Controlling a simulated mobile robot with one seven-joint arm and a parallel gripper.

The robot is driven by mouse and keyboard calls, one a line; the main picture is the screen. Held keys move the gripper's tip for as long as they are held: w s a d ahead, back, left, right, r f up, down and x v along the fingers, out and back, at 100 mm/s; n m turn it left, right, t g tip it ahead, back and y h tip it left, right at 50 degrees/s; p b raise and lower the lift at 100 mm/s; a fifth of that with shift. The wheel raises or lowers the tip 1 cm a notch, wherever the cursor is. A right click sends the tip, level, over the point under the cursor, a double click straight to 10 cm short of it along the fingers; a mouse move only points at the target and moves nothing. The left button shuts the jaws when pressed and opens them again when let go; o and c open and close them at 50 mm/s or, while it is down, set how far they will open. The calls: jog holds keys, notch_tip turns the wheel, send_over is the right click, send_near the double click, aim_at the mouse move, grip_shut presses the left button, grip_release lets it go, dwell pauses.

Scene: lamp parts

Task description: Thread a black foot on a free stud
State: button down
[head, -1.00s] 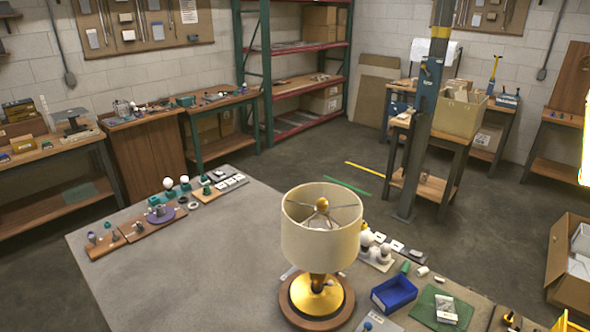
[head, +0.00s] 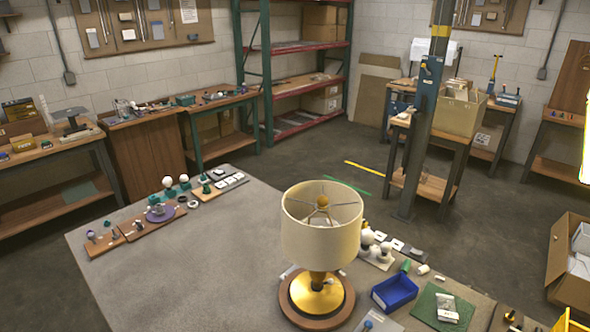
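My gripper is not in the head view. A table lamp stands upright on the grey bench, with a cream shade (head: 320,240) over a gold base (head: 317,296) on a round wooden disc (head: 290,309). A gold ball (head: 322,200) shows at the middle of the shade's top frame. A small dark piece with a brass part (head: 510,317) is on a brown board at the lower right; I cannot tell whether it is a black foot. I cannot make out any free stud, and the lamp's underside is hidden.
The grey bench top (head: 190,270) is clear left of the lamp. Boards with small parts (head: 135,230) lie along its far left edge. A blue bin (head: 394,292) and a green mat (head: 425,306) lie right of the lamp. A dark post (head: 420,130) stands behind.

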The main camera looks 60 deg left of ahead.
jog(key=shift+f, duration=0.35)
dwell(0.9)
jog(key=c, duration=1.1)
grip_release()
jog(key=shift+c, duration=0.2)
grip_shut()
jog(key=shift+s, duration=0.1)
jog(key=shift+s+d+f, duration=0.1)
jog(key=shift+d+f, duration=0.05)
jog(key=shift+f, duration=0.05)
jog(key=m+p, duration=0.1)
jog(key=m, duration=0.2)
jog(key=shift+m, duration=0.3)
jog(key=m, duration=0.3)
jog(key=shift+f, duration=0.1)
